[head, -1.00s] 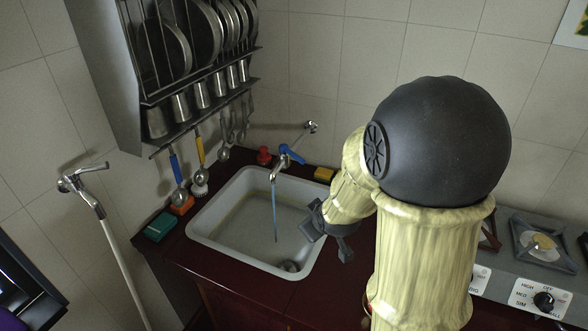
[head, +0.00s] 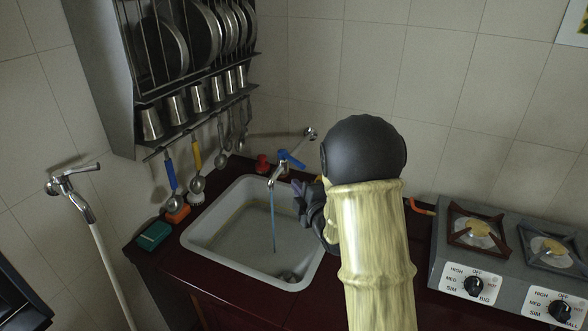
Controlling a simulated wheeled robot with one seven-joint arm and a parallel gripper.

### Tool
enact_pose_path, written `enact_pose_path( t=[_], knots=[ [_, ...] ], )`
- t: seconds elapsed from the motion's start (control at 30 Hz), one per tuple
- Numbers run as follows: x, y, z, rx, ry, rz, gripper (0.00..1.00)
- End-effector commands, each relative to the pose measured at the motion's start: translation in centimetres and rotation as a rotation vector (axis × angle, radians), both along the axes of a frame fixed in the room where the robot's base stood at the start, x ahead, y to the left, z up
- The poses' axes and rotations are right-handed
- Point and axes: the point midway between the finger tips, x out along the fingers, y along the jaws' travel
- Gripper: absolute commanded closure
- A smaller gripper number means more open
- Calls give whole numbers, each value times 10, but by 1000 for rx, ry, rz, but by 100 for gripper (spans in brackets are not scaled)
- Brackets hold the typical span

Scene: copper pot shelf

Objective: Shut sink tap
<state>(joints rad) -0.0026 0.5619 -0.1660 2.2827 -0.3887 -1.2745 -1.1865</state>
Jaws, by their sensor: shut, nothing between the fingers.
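My gripper (head: 299,194) is shut and empty. In the picture it is just right of the spout and below the blue handle, above the sink's right side. A small gap shows between it and the tap. My arm partly hides the gripper and the sink's right rim.
A dish rack (head: 190,70) with plates and cups hangs at the upper left, with ladles below it. A green sponge (head: 155,235) lies left of the sink. A second tap (head: 72,182) with a hose is at the far left. A gas stove (head: 500,260) stands right.

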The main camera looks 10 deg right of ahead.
Motion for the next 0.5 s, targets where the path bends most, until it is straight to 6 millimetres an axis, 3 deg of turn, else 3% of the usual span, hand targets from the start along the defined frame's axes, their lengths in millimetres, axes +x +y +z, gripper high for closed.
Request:
enact_pose_path(
  t=[0.23, 0.5],
  knots=[
    [14, 3, 1, 1, 0, 1, 100],
    [55, 13, 0, 1, 1, 1, 100]
  ],
)
